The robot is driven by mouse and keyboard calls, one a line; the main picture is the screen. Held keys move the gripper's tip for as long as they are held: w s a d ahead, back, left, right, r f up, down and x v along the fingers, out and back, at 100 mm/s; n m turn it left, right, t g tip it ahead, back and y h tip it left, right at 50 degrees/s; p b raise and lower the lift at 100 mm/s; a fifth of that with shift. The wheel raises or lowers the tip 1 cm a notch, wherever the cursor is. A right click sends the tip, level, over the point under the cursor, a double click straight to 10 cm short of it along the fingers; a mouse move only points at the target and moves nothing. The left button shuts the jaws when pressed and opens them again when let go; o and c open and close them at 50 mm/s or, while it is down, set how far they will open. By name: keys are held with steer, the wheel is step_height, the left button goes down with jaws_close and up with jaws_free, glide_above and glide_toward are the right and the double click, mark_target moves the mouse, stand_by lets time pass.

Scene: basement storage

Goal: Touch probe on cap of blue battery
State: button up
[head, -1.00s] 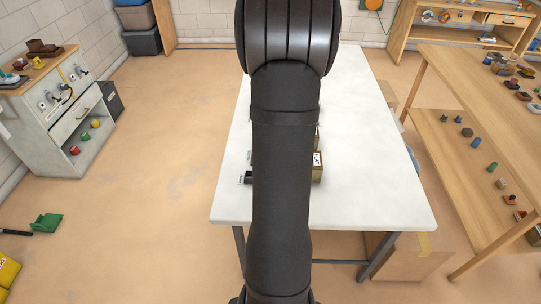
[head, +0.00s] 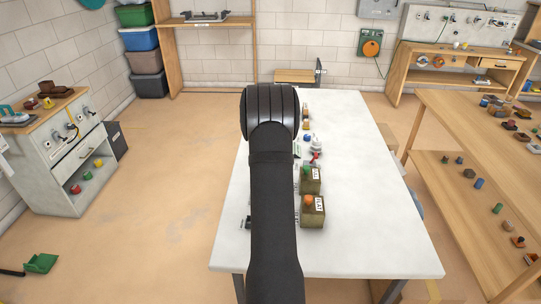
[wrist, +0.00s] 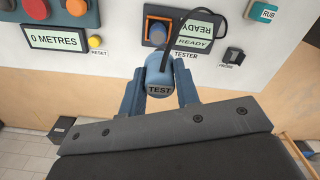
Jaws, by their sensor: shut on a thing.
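In the wrist view my gripper (wrist: 160,84) is shut on a blue handle marked TEST (wrist: 159,70), which looks like the probe. A black cable (wrist: 194,13) loops up and right from behind it. Beyond the handle is the tester (wrist: 190,36), its display reading READY. A blue piece (wrist: 160,33) with an orange edge shows in it, partly hidden. I cannot tell whether this is the blue battery, or whether the probe touches it. A dark holder labelled PROBE (wrist: 233,54) stands to the right. In the head view my arm hides my gripper.
The wrist view also shows a 0 METRES display (wrist: 54,38), a yellow RESET button (wrist: 96,41) and a RUB label (wrist: 266,13). In the head view, boxes with a green cap (head: 309,183) and an orange cap (head: 313,216) stand on the white table (head: 375,225). The table's right side is clear.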

steer(key=shift+w+a+f, duration=0.15)
steer(key=shift+w+f, duration=0.05)
steer(key=shift+f, duration=2.8)
steer(key=shift+f, duration=0.6)
steer(key=shift+r, duration=0.1)
steer(key=shift+r, duration=3.5)
